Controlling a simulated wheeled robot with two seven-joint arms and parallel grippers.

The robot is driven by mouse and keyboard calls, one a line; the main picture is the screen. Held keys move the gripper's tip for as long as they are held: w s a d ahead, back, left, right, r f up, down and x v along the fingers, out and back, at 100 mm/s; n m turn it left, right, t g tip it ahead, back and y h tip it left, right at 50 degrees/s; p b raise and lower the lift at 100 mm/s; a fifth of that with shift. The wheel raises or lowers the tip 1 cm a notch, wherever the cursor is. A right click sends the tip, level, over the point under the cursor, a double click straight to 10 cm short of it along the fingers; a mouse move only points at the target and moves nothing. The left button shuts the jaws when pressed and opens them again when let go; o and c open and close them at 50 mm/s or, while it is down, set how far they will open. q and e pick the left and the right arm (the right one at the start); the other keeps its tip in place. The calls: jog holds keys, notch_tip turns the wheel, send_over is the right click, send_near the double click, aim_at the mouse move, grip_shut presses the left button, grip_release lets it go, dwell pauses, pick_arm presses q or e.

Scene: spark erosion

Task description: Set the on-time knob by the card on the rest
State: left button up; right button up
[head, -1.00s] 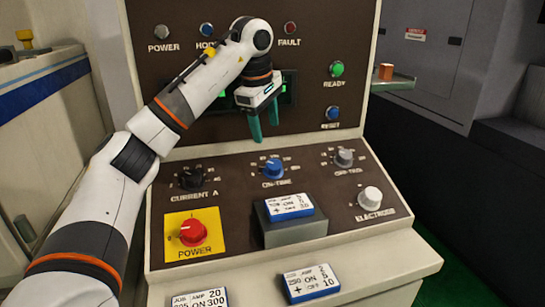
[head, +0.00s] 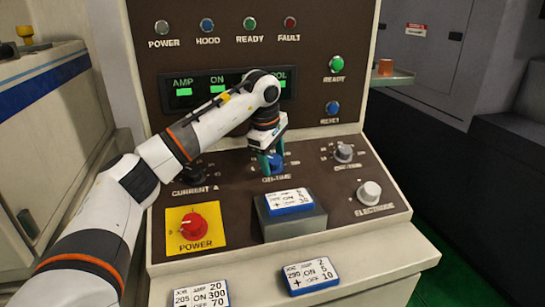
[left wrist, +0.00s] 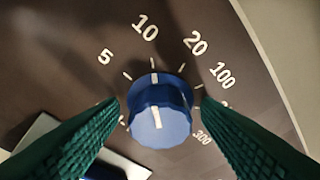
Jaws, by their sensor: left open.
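The blue on-time knob (head: 275,170) is on the sloped panel, partly hidden by my left gripper (head: 268,163). In the left wrist view the knob (left wrist: 160,118) stands between the two green fingers, with a visible gap on each side. Its white line points at the tick by 10. Numbers 5, 10, 20, 100 and 300 surround it. My left gripper (left wrist: 160,122) is open, its fingers beside the knob. The card on the rest (head: 290,200) lies face up on the grey rest (head: 292,225); its small figures are too blurred to read surely. My right gripper is not in view.
The red power knob (head: 193,228) on a yellow plate, the off-time knob (head: 343,153) and the electrode knob (head: 370,192) are nearby. Two more cards, one reading ON 300 (head: 200,296) and one reading ON 5 (head: 309,276), lie on the front ledge.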

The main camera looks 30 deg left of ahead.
pick_arm(q)
jog(key=shift+s, duration=0.1)
jog(key=c, duration=1)
jog(key=n, duration=0.2)
jog(key=shift+s+d+f+n+t, duration=0.1)
jog(key=shift+f+n+t, duration=0.1)
jog(key=shift+n+t, duration=0.15)
jog(key=shift+s+d+f+n+t+y+b, duration=0.1)
jog(key=shift+n+t+y+b, duration=0.3)
jog(key=shift+n, duration=1.75)
jog(key=o, duration=1)
jog(key=shift+s, duration=0.1)
jog(key=shift+w, duration=0.25)
